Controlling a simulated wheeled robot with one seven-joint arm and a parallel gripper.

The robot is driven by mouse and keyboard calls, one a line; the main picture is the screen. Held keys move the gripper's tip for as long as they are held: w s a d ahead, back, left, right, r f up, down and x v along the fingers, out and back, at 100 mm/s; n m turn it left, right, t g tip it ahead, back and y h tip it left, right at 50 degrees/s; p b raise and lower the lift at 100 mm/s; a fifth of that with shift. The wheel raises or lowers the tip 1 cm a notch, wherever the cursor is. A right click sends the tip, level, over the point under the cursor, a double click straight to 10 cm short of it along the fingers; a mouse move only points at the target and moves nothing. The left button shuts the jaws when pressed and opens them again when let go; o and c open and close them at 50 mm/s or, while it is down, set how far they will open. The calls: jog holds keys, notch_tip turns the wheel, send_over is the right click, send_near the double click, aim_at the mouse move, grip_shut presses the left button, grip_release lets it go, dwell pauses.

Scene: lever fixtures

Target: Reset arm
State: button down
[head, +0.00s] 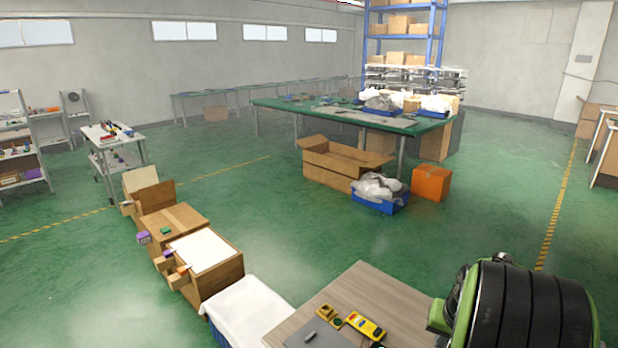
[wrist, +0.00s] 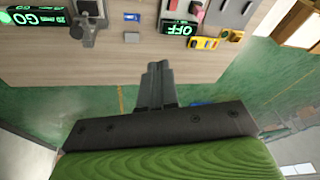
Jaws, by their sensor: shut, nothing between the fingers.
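My gripper (wrist: 158,68) is shut and empty in the wrist view, its two dark fingers together over the edge of the wooden table (wrist: 215,62). The fingers are apart from all of these. In the head view the table (head: 375,290) shows with the yellow device (head: 364,326) on it. My green and black arm fills the lower right there, and the gripper is not visible.
Cardboard boxes (head: 170,222) and a white-covered bin (head: 248,312) stand left of the table. A green workbench (head: 350,120), an open carton (head: 330,172) and an orange box (head: 431,183) are farther back.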

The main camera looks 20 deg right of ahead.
jog(key=s+a+r+n+t+b, duration=0.1)
jog(key=a+r+n, duration=0.4)
jog(key=a, duration=0.9)
jog(key=s+a+r+n+t+y+b, duration=0.1)
jog(key=s+a+n+b, duration=0.1)
jog(key=s+a, duration=0.9)
jog(key=shift+s+a+r+n+t, duration=0.3)
jog(key=shift+a+n, duration=0.25)
jog(key=shift+n, duration=0.35)
jog(key=shift+s, duration=0.1)
